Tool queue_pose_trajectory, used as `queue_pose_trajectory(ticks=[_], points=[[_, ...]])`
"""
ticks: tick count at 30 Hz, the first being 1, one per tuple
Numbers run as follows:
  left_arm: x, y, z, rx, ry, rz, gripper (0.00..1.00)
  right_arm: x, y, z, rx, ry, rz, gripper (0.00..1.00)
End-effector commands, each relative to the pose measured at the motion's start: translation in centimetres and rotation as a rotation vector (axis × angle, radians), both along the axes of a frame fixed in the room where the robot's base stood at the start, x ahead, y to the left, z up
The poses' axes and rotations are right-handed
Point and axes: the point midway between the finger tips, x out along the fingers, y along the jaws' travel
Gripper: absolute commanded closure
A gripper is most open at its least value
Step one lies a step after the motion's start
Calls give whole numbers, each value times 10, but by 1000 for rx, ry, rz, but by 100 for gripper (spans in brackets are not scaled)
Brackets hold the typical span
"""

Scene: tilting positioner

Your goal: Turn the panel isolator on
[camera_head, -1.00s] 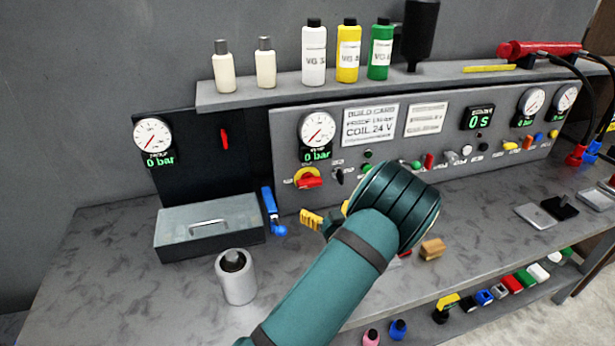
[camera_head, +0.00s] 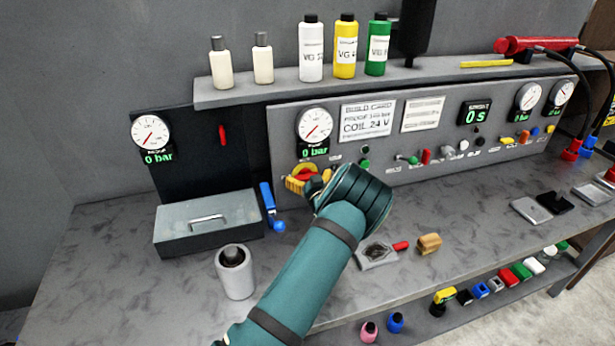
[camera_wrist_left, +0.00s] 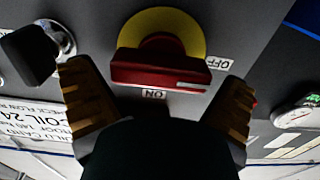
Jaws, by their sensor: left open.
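The panel isolator (camera_head: 305,170) is a red bar handle on a yellow disc, low on the grey panel under a gauge. In the left wrist view the isolator (camera_wrist_left: 158,62) appears upside down, with its red handle lying crosswise. The white mark on the handle is at the end beside the OFF label (camera_wrist_left: 220,63); the ON label (camera_wrist_left: 154,94) is below the handle in that view. My left gripper (camera_head: 309,184) is open in front of the isolator. Its ridged yellow fingers stand either side of the handle, apparently without touching it. My right gripper is not in view.
A black knob (camera_wrist_left: 30,54) sits close beside one finger in the wrist view. The grey lidded box (camera_head: 208,222), blue-handled valve (camera_head: 270,205) and white cylinder (camera_head: 235,273) are left of my arm. A shelf (camera_head: 440,78) with bottles overhangs the panel.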

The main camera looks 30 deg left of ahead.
Motion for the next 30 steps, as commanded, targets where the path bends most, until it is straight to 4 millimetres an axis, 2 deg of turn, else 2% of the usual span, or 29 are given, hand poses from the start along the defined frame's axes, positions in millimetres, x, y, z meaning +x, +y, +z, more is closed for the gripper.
queue_pose_trajectory(ticks=[8, 12, 30], points=[[1, 1, 0, 1, 1, 0, 0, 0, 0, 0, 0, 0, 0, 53], [1, 1, 0, 1, 1, 0, 49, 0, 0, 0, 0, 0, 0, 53], [1, 0, -1, 51, 59, 0, 53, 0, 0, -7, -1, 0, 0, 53]])
